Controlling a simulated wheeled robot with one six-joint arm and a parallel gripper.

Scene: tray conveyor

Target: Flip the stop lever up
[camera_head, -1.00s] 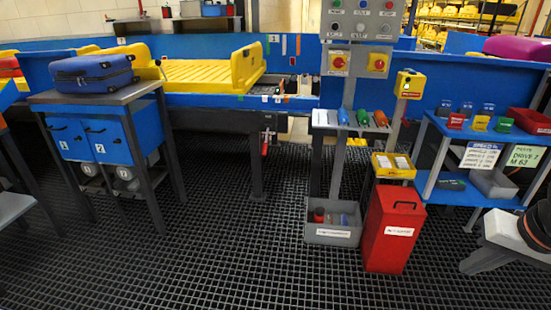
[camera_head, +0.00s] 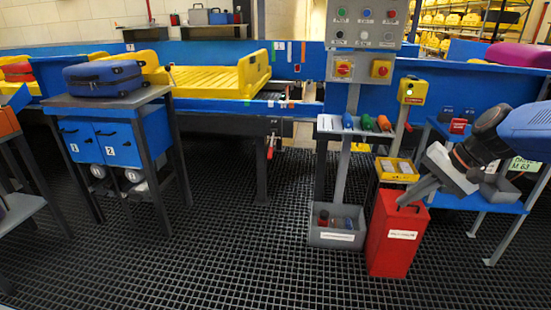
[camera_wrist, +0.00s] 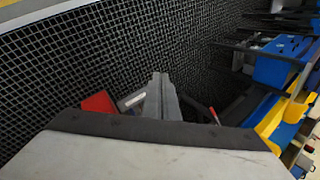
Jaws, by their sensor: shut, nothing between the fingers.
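A small red-handled lever (camera_head: 270,148) hangs below the front edge of the conveyor, and I cannot tell for sure that it is the stop lever. Its handle points downward. My gripper (camera_head: 402,201) reaches in from the right and overlaps the top of the red bin in the head view. It is well to the right of the red-handled lever and apart from it. In the wrist view my gripper (camera_wrist: 160,78) is shut and empty, with its fingers over the dark grid floor. A small red piece (camera_wrist: 213,115) shows right of the fingers.
A red bin (camera_head: 392,240) and a grey bin (camera_head: 335,236) stand on the floor below the control panel (camera_head: 363,25). A yellow box (camera_head: 411,92) is on the post. A blue cabinet table (camera_head: 110,100) carries a blue suitcase (camera_head: 103,78). The floor between is clear.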

